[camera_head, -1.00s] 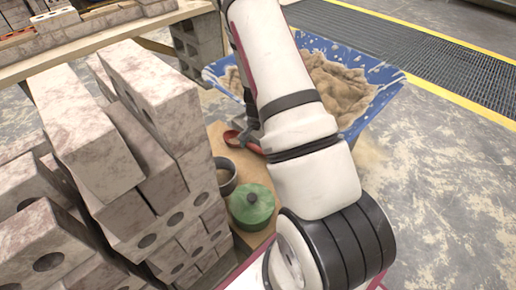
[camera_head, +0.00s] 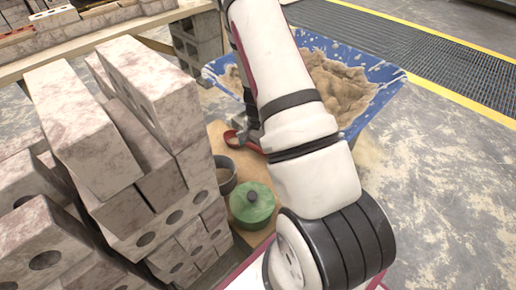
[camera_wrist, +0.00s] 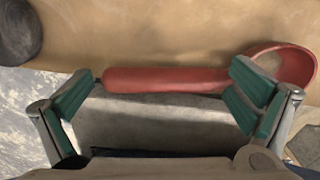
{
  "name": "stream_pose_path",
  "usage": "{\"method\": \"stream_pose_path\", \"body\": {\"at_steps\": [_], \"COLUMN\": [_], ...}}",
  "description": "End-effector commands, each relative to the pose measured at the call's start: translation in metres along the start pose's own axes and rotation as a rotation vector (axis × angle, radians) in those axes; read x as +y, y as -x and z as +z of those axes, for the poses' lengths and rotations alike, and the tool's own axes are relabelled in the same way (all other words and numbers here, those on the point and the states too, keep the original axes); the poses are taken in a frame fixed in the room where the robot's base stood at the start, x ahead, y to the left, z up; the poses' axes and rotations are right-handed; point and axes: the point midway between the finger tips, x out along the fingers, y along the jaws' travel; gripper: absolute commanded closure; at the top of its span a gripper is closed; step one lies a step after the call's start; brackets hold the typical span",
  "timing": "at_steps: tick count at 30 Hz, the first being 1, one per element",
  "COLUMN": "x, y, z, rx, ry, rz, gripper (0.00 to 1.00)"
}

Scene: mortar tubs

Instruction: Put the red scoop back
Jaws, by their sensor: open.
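The red scoop (camera_wrist: 150,80) lies across the wrist view, its straight handle on the left and its round bowl at the right. It rests on or just over a tan board (camera_wrist: 150,35). In the head view a red part of the scoop (camera_head: 230,137) shows beside the blue tub. My gripper (camera_wrist: 163,78) is open, its teal-padded fingers near the two ends of the handle, with the handle's length running from one finger toward the other. I cannot tell whether they touch it. In the head view my arm hides most of the gripper and scoop.
A blue tub (camera_head: 383,76) of sandy mortar stands behind my arm. A grey pot (camera_head: 224,174) and a green lidded pot (camera_head: 251,207) stand on the board at the front. Stacked bricks (camera_head: 150,160) crowd the left. Open concrete floor (camera_head: 445,190) lies to the right.

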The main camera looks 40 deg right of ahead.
Motion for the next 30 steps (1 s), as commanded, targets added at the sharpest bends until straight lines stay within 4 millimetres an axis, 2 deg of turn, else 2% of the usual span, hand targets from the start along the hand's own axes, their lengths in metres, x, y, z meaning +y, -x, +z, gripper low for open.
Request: {"method": "stream_pose_path", "body": {"at_steps": [5, 15, 21, 30], "x": [-0.001, -0.001, -0.001, 0.000], "y": [0.010, 0.076, 0.107, 0.120], "z": [0.000, 0.000, 0.000, 0.000], "rx": [0.001, 0.003, 0.001, 0.000], "ry": [0.002, 0.003, 0.001, -0.001], "rz": [-0.001, -0.003, -0.003, 0.000], "gripper": [0.00, 0.00, 0.00, 0.00]}}
